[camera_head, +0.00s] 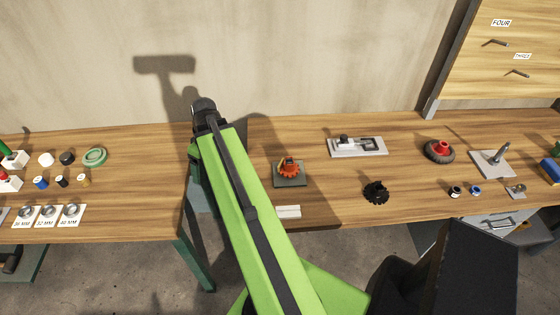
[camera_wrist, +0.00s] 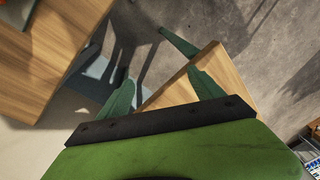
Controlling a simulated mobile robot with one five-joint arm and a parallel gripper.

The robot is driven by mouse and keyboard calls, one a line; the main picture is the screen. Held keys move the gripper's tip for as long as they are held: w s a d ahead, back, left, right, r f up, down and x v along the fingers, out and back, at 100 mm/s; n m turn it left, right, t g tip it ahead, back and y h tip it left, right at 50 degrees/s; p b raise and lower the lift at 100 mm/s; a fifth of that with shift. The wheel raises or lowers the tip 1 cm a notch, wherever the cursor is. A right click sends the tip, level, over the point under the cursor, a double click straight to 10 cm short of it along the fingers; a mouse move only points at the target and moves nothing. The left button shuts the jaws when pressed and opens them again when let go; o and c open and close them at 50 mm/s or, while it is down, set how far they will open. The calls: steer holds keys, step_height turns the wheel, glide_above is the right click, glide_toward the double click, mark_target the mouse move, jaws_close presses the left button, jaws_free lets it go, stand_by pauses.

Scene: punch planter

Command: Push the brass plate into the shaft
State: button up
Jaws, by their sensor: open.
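My gripper (camera_wrist: 162,92) shows in the wrist view as two green fingers spread apart, open with nothing held between them. A wooden table corner and the floor lie beyond them. In the head view my arm covers the gripper. I cannot make out for sure a brass plate or a shaft. A small tan-grey plate with a shiny part (camera_head: 516,191) lies at the right of the right bench. A pale plate with an upright grey rod (camera_head: 493,160) stands behind it. My gripper is far to the left of both.
The right bench (camera_head: 330,205) also bears an orange part on a dark base (camera_head: 289,172), a pale slide fixture (camera_head: 357,146), a black gear (camera_head: 376,192) and a red-and-black wheel (camera_head: 439,150). The left bench (camera_head: 140,215) holds several small parts. A gap separates the benches.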

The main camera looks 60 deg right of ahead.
steer(key=s+d+r+t+p, duration=0.15)
steer(key=s+d+r, duration=0.25)
steer(key=s+d, duration=0.7)
steer(key=n+t+p, duration=0.1)
steer(key=t+p, duration=0.1)
steer(key=p, duration=0.1)
glide_toward(282, 162)
steer(key=f+b, duration=0.1)
steer(key=b, duration=0.2)
steer(key=w+f+b, duration=0.1)
steer(key=b, duration=0.3)
steer(key=a+f+h+b, duration=0.1)
steer(key=b, duration=0.3)
steer(key=shift+w+g, duration=0.15)
steer(key=shift+g, duration=0.1)
steer(key=shift+w+f+b, duration=0.15)
steer(key=shift+f+b, duration=0.05)
steer(key=shift+b, duration=0.15)
steer(key=shift+r, duration=0.1)
steer(key=b+x, duration=0.4)
steer(key=x, duration=0.1)
steer(key=shift+w+a+b, duration=0.15)
steer(key=shift+w+b, duration=0.1)
steer(key=shift+b, duration=0.1)
steer(key=shift+c, duration=0.5)
steer(key=shift+r, duration=0.1)
jaws_close()
